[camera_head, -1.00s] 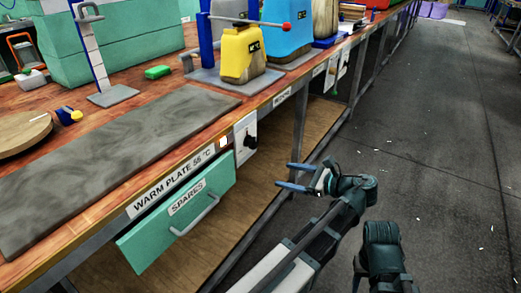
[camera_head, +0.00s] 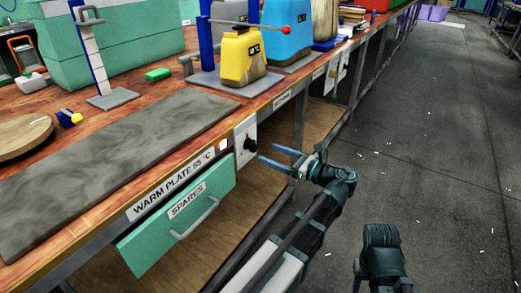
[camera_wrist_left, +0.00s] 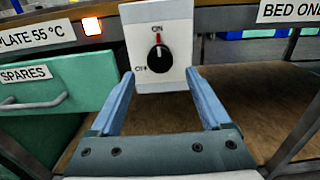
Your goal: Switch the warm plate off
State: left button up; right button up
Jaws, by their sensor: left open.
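The warm plate (camera_head: 110,165) is a long grey slab on the bench top at left, with a "WARM PLATE 55 °C" label on the bench edge. Its switch is a black knob (camera_wrist_left: 158,58) on a white panel (camera_wrist_left: 177,27); the knob also shows in the head view (camera_head: 250,144). The knob's red mark points up at ON; OFF is at lower left. A lit lamp (camera_wrist_left: 92,26) glows beside the panel. My left gripper (camera_head: 268,153) is open and empty in front of the knob, its fingers (camera_wrist_left: 159,74) either side of it and seemingly short of it. My right gripper's fingers do not show.
A green drawer (camera_head: 175,225) labelled SPARES, with a grey handle, is below and left of the knob. A yellow container (camera_head: 243,58) and a press with a red-tipped lever (camera_head: 286,30) stand on the bench above. Open floor (camera_head: 440,150) lies to the right.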

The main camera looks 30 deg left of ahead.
aim_at(256, 147)
pick_arm(q)
jog(key=shift+w+a, duration=0.2)
jog(key=shift+a, duration=2.25)
jog(key=shift+c, duration=0.3)
grip_shut()
